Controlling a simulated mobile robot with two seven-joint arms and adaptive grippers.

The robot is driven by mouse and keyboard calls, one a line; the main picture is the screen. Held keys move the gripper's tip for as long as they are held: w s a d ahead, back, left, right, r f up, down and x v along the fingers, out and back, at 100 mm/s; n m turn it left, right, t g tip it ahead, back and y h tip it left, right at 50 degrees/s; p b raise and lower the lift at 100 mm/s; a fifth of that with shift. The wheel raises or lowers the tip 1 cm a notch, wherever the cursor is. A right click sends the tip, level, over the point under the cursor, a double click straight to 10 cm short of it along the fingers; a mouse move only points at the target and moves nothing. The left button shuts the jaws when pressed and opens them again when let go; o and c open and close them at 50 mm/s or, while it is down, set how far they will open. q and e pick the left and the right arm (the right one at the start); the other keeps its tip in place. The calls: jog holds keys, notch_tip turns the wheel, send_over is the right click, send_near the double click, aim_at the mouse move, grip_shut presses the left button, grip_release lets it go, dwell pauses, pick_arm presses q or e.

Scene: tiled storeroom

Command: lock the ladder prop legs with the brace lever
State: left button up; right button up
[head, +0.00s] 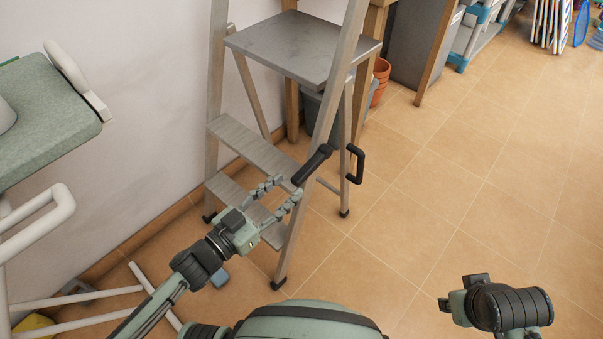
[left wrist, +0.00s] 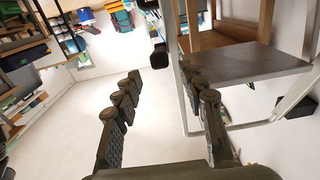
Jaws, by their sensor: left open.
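The stepladder (head: 332,100) stands by the wall with a grey platform and lower steps; its platform also shows in the left wrist view (left wrist: 250,66). A black lever (head: 313,164) sits tilted at the near front rail. A black D-shaped handle (head: 357,163) is at the rear prop leg. My left gripper (head: 290,186) is open, its fingertips just short of the lever's lower end. In the left wrist view both fingers (left wrist: 162,76) are apart with nothing clearly between them. My right gripper (head: 460,304) shows at lower right; its fingers are mostly hidden.
A green padded item with white tubing (head: 40,125) stands at the left. Terracotta pots (head: 380,75) and a grey cabinet (head: 418,45) are behind the ladder. A blue-and-grey rack (head: 475,35) is further back. The tiled floor (head: 450,180) to the right is clear.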

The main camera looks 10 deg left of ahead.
aim_at(294, 181)
pick_arm(q)
jog(key=x, duration=0.6)
jog(key=shift+w+d, duration=0.1)
jog(key=shift+w, duration=0.05)
jog(key=shift+c, duration=0.2)
grip_shut()
